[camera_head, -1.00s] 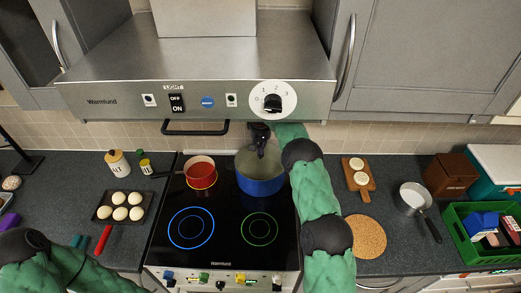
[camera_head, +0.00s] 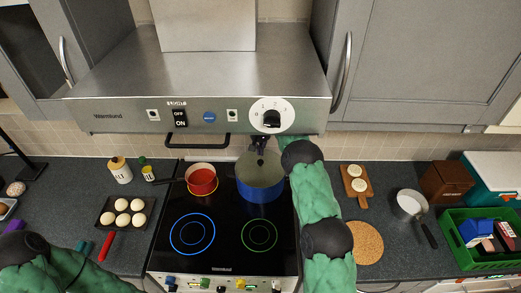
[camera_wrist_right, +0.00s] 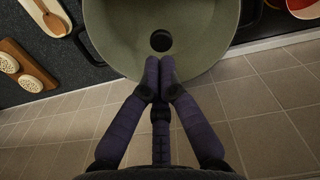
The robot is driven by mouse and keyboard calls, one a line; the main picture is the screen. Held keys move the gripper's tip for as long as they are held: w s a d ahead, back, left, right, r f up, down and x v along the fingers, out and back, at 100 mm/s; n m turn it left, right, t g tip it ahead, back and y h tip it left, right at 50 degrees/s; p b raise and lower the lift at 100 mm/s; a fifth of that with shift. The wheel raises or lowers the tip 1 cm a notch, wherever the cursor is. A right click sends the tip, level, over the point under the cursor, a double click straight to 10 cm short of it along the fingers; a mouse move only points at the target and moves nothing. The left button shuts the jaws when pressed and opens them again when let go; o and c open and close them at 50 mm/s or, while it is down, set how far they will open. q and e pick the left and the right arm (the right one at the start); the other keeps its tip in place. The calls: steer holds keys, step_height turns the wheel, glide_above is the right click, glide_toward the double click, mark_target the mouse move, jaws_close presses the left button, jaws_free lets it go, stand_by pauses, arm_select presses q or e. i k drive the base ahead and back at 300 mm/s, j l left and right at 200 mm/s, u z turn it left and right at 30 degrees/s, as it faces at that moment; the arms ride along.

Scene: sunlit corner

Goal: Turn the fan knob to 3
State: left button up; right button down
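The fan knob (camera_head: 271,119) is a black grip on a round white numbered dial, at the right of the hood's front panel. Its setting is too small to read surely. My right gripper (camera_head: 260,141) is just below the knob, above the blue pot, and looks apart from the knob. In the right wrist view its two fingers (camera_wrist_right: 159,74) are together with nothing visible between them.
The blue pot (camera_head: 262,190) and a red pan (camera_head: 201,180) stand on the black cooktop (camera_head: 225,215). The hood (camera_head: 200,82) overhangs them, with a black rail (camera_head: 197,145) under its front edge. A cork mat (camera_head: 366,243) lies right of my right arm.

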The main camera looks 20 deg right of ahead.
mark_target(272, 118)
steer(key=k, duration=1.5)
